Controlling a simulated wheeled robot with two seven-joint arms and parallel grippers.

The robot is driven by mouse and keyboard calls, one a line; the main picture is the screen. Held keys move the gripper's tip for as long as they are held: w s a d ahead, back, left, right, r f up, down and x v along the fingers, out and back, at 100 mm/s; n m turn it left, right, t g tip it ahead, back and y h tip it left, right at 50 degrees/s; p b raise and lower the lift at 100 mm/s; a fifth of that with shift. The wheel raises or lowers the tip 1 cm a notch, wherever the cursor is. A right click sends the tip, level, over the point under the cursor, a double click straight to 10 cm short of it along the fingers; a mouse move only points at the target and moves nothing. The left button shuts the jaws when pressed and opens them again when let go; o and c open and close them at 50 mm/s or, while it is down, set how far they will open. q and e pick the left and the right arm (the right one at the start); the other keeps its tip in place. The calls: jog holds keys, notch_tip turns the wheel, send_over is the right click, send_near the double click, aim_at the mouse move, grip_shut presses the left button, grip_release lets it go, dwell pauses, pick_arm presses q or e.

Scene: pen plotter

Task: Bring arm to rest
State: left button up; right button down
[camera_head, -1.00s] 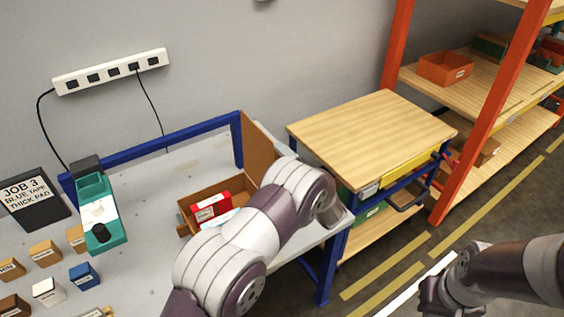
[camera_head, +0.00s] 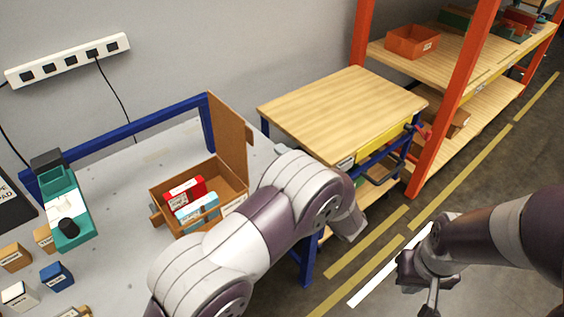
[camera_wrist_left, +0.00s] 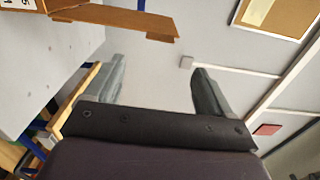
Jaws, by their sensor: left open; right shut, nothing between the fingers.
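My left arm (camera_head: 245,230) reaches in from the lower left, across the front of the grey workbench. Its gripper is hard to make out in the head view. In the left wrist view the left gripper (camera_wrist_left: 158,75) is open, its two grey fingers apart with nothing between them. A brown flap (camera_wrist_left: 125,20) shows beyond the fingers at the top. My right gripper (camera_head: 430,292) hangs at the lower right over the dark floor, shut and empty, clear of the furniture.
An open cardboard box (camera_head: 238,176) on the workbench holds a red pack (camera_head: 184,187) and a light-blue pack (camera_head: 198,207). A teal device (camera_head: 66,212) stands left, near small blocks. A wooden-topped table (camera_head: 340,112) and orange rack (camera_head: 460,90) stand right.

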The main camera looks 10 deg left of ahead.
pick_arm(q)
jog(key=w+d+f+n+t+h, duration=0.1)
jog(key=w+d+f+n+h, duration=0.1)
jog(key=d+f+h, duration=0.4)
jog(key=s+d+f+n+g+h, duration=0.2)
jog(key=s+d+f+g+h, duration=0.3)
jog(key=h, duration=0.4)
jog(key=s+a+r+n+g, duration=0.1)
jog(key=s+a+r+g, duration=0.15)
jog(key=s+a, duration=0.4)
jog(key=s+a+r+n+g, duration=0.1)
jog(key=s+a+g, duration=0.25)
jog(key=s, duration=0.55)
jog(key=s+a+r+n, duration=0.1)
jog(key=s+a+r, duration=0.1)
jog(key=a, duration=0.2)
jog(key=s+a+r+n+y, duration=0.1)
jog(key=s+a+r, duration=0.2)
jog(key=a, duration=0.1)
jog(key=shift+a, duration=0.4)
